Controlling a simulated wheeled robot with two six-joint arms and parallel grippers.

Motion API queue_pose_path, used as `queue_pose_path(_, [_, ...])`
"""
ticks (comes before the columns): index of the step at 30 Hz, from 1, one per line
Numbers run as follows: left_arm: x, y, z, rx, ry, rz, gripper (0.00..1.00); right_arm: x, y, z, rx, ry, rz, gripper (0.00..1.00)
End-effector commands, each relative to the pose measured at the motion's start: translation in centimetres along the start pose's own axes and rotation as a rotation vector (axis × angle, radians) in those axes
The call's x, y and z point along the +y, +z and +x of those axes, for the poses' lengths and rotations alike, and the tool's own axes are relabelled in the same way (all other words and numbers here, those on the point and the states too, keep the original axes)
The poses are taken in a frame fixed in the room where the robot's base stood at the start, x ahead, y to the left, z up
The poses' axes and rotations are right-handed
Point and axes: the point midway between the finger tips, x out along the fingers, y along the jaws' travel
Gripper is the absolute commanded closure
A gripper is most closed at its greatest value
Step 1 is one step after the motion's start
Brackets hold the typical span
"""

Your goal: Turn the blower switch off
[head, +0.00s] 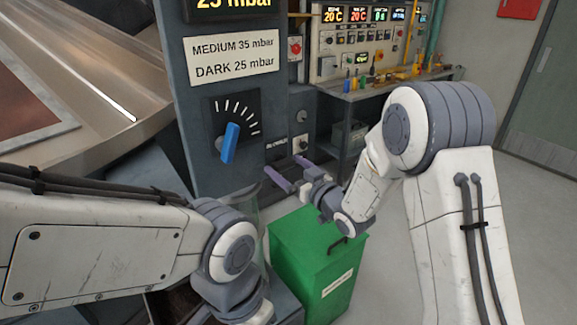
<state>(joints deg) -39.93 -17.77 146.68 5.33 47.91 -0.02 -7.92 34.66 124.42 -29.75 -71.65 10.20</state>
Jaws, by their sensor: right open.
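A small label that seems to read "BLOWER" (277,143) is on the grey panel. Beside it is a small dark switch (300,143), and a pale plate with a dark knob (301,116) is just above. The switch's exact position is too small to tell. My right gripper (287,170) is open and empty, its fingers pointing left, just below the label and switch in the picture. I cannot tell whether it touches the panel. My left arm comes in from the left, and its gripper is out of view below.
A blue dial knob (229,142) is on the panel left of the label, below a sign (232,56) with mbar values. A green bin (318,262) stands below my right gripper. A bench (385,90) with tools and a control panel (360,42) are behind.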

Motion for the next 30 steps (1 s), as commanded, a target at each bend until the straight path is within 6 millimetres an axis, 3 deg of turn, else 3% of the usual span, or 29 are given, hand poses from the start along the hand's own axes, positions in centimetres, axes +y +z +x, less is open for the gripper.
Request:
queue_pose_path(4, [0.0,0.0,0.0,0.0,0.0,0.0,0.47,0.0,0.0,0.0,0.0,0.0,0.0,0.0])
queue_pose_path(5, [0.0,0.0,0.0,0.0,0.0,0.0,0.47,0.0,0.0,0.0,0.0,0.0,0.0,0.08])
queue_pose_path(10, [0.0,0.0,0.0,0.0,0.0,0.0,0.47,0.1,0.0,-0.1,0.0,0.001,0.0,0.73])
queue_pose_path(11, [0.0,0.0,0.0,0.0,0.0,0.0,0.47,0.1,0.0,-0.1,0.0,0.001,0.0,0.78])
queue_pose_path(20, [-0.1,0.1,0.9,0.0,0.0,0.0,0.47,0.1,0.2,-0.1,0.001,0.002,-0.039,0.78])
queue_pose_path(30, [-0.4,0.3,5.0,0.0,0.0,0.0,0.47,0.1,0.6,-0.1,0.004,0.003,-0.264,0.78])
